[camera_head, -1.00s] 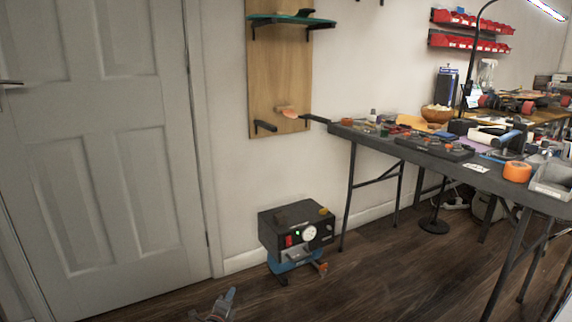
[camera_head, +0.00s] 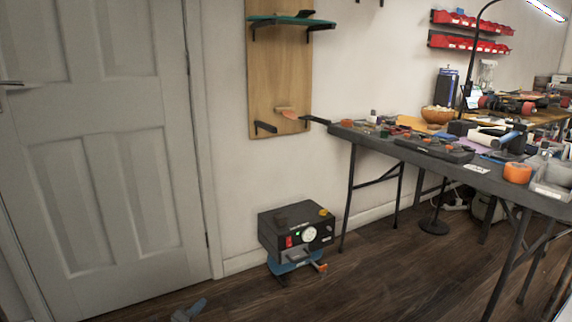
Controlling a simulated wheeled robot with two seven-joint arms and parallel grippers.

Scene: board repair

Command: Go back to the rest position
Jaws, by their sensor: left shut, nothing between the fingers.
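My left gripper (camera_head: 188,311) shows only in part at the bottom edge of the head view, left of centre, low over the dark floor. It is shut and holds nothing. The rest of its arm is below the picture. My right gripper is out of view.
A black machine box (camera_head: 297,229) with a gauge and a red switch stands on the floor right of my left gripper. A long dark table (camera_head: 480,181) full of tools runs along the right. A grey door (camera_head: 100,150) is at the left. The floor between is clear.

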